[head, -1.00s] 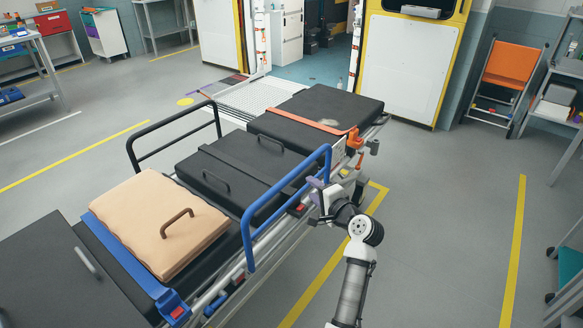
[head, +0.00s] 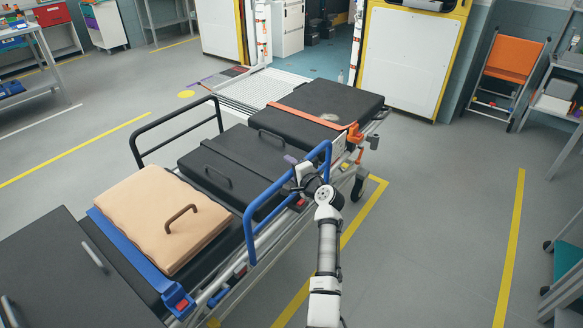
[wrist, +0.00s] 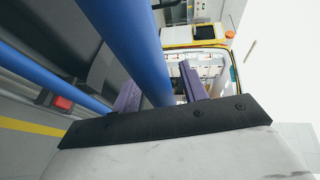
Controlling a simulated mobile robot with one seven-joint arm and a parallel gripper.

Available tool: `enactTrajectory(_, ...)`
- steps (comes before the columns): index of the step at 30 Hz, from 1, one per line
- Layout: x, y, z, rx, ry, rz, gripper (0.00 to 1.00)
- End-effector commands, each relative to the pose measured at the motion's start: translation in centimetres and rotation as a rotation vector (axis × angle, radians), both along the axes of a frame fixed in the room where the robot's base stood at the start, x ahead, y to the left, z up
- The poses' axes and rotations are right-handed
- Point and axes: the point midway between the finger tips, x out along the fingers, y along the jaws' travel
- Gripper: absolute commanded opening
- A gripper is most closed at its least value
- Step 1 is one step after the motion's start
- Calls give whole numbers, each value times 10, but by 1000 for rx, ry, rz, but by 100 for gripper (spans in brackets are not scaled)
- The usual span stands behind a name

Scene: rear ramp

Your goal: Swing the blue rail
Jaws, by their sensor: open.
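The blue rail (head: 275,187) is a bent tube standing raised along the near right side of the stretcher. My gripper (head: 297,168) is at the upper part of its top bar, near the far bend. In the wrist view the blue rail (wrist: 134,45) runs between the two purple fingers of my gripper (wrist: 158,78). The jaws are open, with one finger on each side of the tube. A gap shows beside the right finger; contact at the left finger is unclear.
The stretcher carries black pads (head: 222,165), a tan cushion (head: 150,205) and an orange strap (head: 305,117). A black rail (head: 172,122) stands on its far side. A ramp (head: 255,88) lies behind.

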Motion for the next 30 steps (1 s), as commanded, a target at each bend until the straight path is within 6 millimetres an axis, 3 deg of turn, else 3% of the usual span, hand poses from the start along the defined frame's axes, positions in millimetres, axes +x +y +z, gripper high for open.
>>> enactTrajectory(6,0,0,0,0,0,0,43)
enactTrajectory(16,0,0,0,0,0,0,0)
enactTrajectory(30,-6,-8,-5,29,-20,0,0)
